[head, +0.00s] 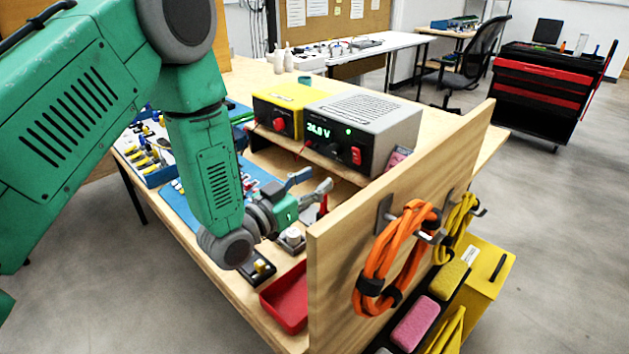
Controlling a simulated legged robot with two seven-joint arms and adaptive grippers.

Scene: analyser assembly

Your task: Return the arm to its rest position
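My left arm, green with dark grey joints, comes in from the left and bends down over the workbench (236,293). My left gripper (320,178) is at its end, above the middle of the bench and in front of the power supplies. Its two grey fingers point up and to the right and stand apart with nothing seen between them. The arm hides part of the blue mat (179,201) and the parts on it. My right gripper is not in view.
A wooden side panel (340,255) with orange cable (377,262) rises right of the gripper. A red tray (287,300) lies near the bench's front edge. The grey power supply (372,118) and yellow unit (277,97) stand on a shelf behind. Open floor lies right.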

